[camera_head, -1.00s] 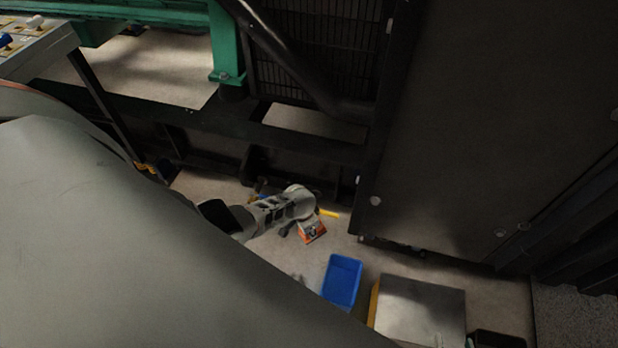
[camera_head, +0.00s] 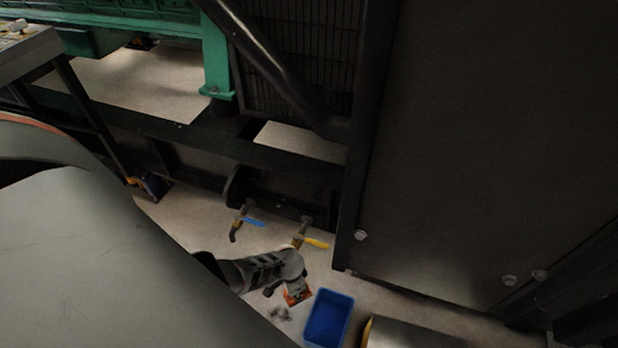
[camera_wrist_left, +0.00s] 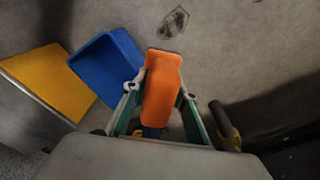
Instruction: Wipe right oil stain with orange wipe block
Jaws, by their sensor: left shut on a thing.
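My left gripper (camera_wrist_left: 155,110) is shut on the orange wipe block (camera_wrist_left: 161,88), which sticks out between its fingers in the wrist view. In the head view my left gripper (camera_head: 293,287) is low over the floor, with the orange block (camera_head: 299,298) showing beneath it. A dark grey oil stain (camera_wrist_left: 173,22) lies on the floor beyond the block's tip in the wrist view, apart from it. It shows as a grey patch (camera_head: 279,313) just left of the block in the head view. Whether the block touches the floor is unclear. My right gripper is not in view.
A blue bin (camera_head: 328,318) stands close right of the gripper. Valves with a blue handle (camera_head: 253,221) and a yellow handle (camera_head: 316,243) stick out behind. A dark cabinet (camera_head: 480,150) fills the right.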

